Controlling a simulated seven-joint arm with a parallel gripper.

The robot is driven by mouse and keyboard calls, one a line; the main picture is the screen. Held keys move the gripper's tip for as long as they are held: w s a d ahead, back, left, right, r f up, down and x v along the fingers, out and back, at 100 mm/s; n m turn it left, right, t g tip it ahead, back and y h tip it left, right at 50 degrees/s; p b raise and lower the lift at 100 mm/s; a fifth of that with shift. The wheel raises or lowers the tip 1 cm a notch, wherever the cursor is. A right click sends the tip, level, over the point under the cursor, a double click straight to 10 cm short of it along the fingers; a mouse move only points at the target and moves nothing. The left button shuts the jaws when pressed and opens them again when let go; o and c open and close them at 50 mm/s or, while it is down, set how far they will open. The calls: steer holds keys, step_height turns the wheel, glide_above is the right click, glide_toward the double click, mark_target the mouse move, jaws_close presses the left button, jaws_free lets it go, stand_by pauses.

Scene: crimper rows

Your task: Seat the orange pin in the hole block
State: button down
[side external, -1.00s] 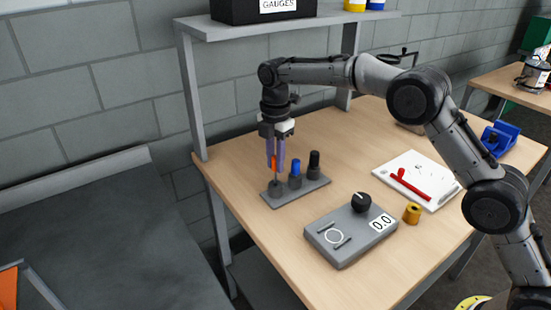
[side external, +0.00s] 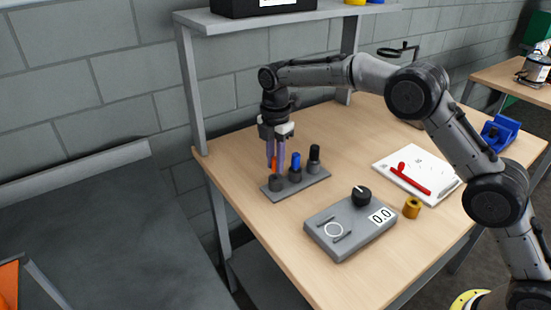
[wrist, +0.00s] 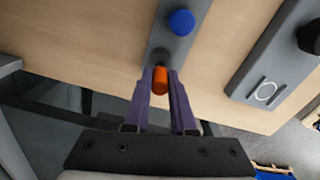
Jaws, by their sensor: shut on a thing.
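The orange pin (side external: 275,162) is between the purple fingers of my gripper (side external: 275,168), which is shut on it. It also shows between the fingertips in the wrist view (wrist: 160,82). The hole block (side external: 312,184) is a grey plate with a row of raised dark sockets. The pin stands upright right over the left socket (side external: 275,184), its lower end at or in the socket mouth; how deep it sits I cannot tell. A blue pin (side external: 296,161) stands in the middle socket and a black pin (side external: 315,153) in the right one.
A grey gauge box (side external: 340,238) with a black knob and a 0.0 display lies in front. A brass part (side external: 411,208) and a white sheet (side external: 412,170) with a red tool lie to the right. A shelf post (side external: 190,95) stands behind left.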

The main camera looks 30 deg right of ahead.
steer(key=shift+f, duration=0.8)
steer(key=c, duration=0.7)
jaws_free()
step_height(320, 180, up, 14)
steer(key=shift+f, duration=0.1)
